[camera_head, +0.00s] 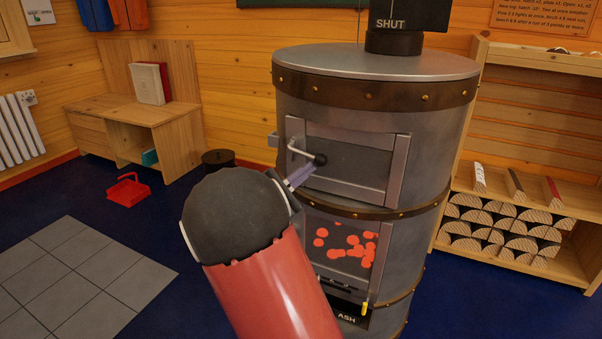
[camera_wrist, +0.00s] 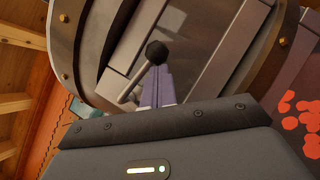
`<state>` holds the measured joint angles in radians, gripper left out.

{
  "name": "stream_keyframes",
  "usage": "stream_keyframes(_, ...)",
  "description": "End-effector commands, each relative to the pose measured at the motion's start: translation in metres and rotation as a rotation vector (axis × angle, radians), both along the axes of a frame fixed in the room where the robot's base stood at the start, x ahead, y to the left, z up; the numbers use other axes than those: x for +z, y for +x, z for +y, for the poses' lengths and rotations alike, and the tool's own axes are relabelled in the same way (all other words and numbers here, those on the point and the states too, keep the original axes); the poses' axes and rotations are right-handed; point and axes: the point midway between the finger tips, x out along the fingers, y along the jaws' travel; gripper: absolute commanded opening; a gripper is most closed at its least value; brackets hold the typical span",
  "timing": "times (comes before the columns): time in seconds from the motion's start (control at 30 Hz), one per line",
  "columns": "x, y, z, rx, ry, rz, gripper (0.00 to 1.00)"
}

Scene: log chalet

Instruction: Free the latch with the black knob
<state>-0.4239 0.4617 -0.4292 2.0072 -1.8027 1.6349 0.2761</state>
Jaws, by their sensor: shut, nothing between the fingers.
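The black knob (camera_head: 320,159) sits on the end of a bent metal latch lever (camera_head: 301,153) at the left side of the stove's upper door (camera_head: 345,165). The lever slopes down to the right across the door frame, and the door looks closed. My gripper (camera_head: 306,173) is shut and empty, its fingertips just below and left of the knob. In the wrist view, the knob (camera_wrist: 156,52) shows right at the tips of my shut fingers (camera_wrist: 157,78), with the lever running down left of them. I cannot tell whether the fingertips touch the knob.
The round metal stove (camera_head: 430,150) has a lower window (camera_head: 340,243) with glowing embers, and an ash drawer marked ASH (camera_head: 346,318). A black box marked SHUT (camera_head: 405,15) is on the flue. A log shelf (camera_head: 540,265) stands right. A red dustpan (camera_head: 127,190) lies on open floor left.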

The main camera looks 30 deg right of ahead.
Motion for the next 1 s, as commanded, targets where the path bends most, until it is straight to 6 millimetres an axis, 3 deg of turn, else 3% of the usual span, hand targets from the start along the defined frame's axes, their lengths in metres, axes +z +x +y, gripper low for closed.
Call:
stream_keyframes(0.23,0.004,-0.002,-0.005,-0.020,-0.010,-0.014,0.00)
stream_keyframes(0.47,-0.028,0.013,0.010,-0.010,-0.007,-0.003,0.00)
stream_keyframes(0.8,-0.060,0.004,0.077,-0.002,-0.004,0.001,0.00)
stream_keyframes(1.0,-0.070,-0.001,0.098,-0.003,-0.002,0.002,0.00)
